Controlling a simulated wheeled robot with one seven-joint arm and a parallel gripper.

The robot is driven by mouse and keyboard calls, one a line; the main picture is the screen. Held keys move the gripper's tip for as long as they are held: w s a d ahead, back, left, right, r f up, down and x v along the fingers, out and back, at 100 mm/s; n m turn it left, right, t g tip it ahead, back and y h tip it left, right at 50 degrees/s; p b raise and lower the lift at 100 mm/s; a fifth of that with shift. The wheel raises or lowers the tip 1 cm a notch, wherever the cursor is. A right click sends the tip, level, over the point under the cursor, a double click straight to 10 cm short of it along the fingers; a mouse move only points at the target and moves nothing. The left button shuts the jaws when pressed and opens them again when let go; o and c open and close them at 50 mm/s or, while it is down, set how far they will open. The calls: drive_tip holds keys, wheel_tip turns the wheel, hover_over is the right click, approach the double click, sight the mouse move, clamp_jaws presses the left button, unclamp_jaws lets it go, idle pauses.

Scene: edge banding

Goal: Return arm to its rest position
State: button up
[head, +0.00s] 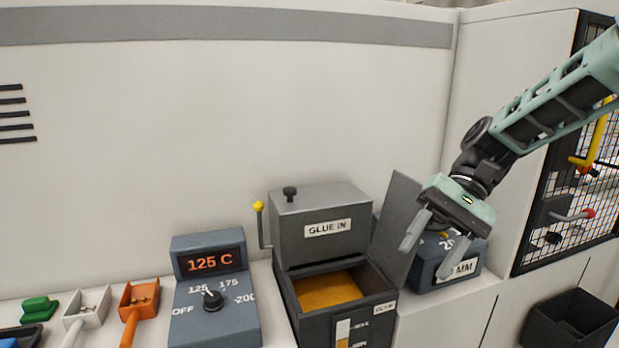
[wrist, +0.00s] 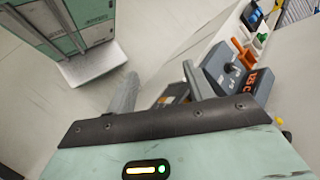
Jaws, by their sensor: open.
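My arm reaches in from the upper right in the head view. My gripper (head: 425,238) hangs in the air in front of the blue-grey box with the MM label (head: 462,268), partly covering it. Its two fingers are spread and nothing is between them. In the wrist view my gripper (wrist: 160,90) also shows open and empty, with the grey temperature box (wrist: 222,70) beyond the right finger.
The glue box (head: 310,228) stands left of my gripper, its lid (head: 398,225) open and close to the fingers. The temperature box (head: 210,260) reads 125 C. Orange (head: 137,300) and white (head: 88,305) scoops lie left. A mesh guard (head: 565,210) is at right.

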drive_tip(key=s+a+f+n+t+h+b, duration=0.1)
drive_tip(key=s+a+f+n+t+h, duration=0.1)
drive_tip(key=s, duration=0.7)
drive_tip(key=s+a+f+n+t+h+b, duration=0.1)
drive_tip(key=s+f+n+h, duration=0.4)
drive_tip(key=s, duration=0.5)
wheel_tip(320, 180, down, 2)
drive_tip(key=shift+s+a+f+n+t, duration=0.15)
drive_tip(key=shift+a+n+t, duration=0.55)
drive_tip(key=shift+n+t, duration=0.4)
drive_tip(key=shift+s+d+f+n, duration=0.1)
drive_tip(key=shift+s+n, duration=0.2)
drive_tip(key=shift+s, duration=0.05)
drive_tip(key=shift+c, duration=0.3)
